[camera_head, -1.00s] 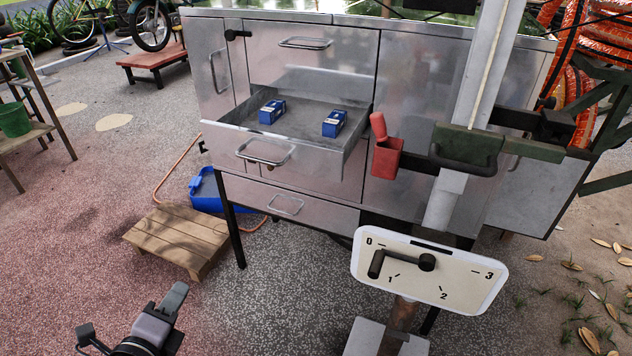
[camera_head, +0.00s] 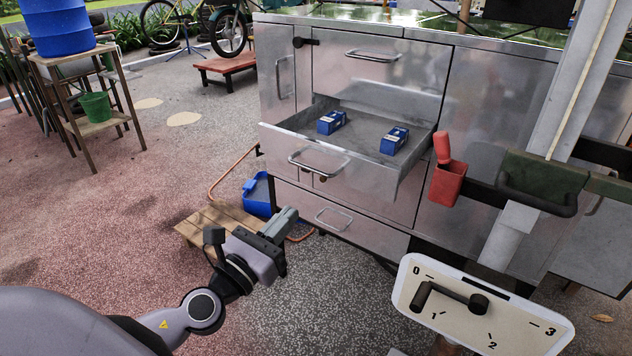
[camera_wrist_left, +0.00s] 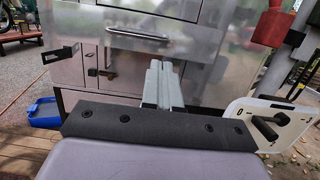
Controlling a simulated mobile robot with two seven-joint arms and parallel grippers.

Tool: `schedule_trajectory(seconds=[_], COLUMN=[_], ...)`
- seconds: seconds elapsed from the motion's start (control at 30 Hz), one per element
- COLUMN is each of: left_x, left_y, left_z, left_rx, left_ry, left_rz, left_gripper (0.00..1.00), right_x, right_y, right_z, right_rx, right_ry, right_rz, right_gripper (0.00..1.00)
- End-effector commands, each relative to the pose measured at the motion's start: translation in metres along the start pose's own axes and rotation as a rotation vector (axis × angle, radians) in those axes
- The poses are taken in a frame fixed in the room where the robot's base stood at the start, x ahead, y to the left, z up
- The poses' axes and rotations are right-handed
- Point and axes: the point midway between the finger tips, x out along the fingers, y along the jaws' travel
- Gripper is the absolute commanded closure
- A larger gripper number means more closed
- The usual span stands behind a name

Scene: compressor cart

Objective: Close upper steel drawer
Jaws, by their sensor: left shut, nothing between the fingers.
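The upper steel drawer (camera_head: 375,168) is pulled out of the steel cabinet, with two small blue boxes (camera_head: 332,122) (camera_head: 394,140) inside. Its bar handle (camera_head: 319,164) is on the front face. In the left wrist view the drawer front (camera_wrist_left: 205,48) and handle (camera_wrist_left: 140,35) lie ahead, beyond the fingers. My left gripper (camera_head: 285,222) is shut and empty, below and left of the drawer front, apart from it. Its fingers show together in the left wrist view (camera_wrist_left: 159,75). My right gripper is not in view.
A lower drawer (camera_head: 340,217) is shut beneath. A red holder (camera_head: 447,184) hangs on the cabinet right of the open drawer. A dial panel (camera_head: 480,310) stands at front right. A wooden pallet (camera_head: 215,222) and blue tub (camera_head: 258,196) are on the ground behind the left gripper.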

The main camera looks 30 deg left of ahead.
Motion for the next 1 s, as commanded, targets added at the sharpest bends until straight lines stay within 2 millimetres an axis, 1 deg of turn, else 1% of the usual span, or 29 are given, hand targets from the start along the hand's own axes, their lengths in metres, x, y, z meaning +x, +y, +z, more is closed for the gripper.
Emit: schedule_trajectory(seconds=[0.03, 0.4, 0.6, 0.8, 1.0], left_x=[0.008, 0.059, 0.082, 0.094, 0.095], left_y=[0.0, 0.0, 0.0, 0.0, 0.0], left_z=[0.003, 0.002, 0.001, 0.0, -0.001], left_rx=[0.0, -0.002, -0.002, -0.001, -0.001], left_ry=[-0.003, -0.002, -0.001, 0.0, 0.001], left_rz=[0.001, 0.001, 0.001, 0.001, 0.0], left_gripper=[1.0, 1.0, 1.0, 1.0, 1.0], right_x=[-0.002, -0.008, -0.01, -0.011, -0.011], right_y=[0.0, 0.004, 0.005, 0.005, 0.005], right_z=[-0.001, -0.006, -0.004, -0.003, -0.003], right_rx=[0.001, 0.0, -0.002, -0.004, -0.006], right_ry=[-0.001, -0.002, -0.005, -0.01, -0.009], right_rz=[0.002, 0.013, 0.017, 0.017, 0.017], right_gripper=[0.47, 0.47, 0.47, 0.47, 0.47])
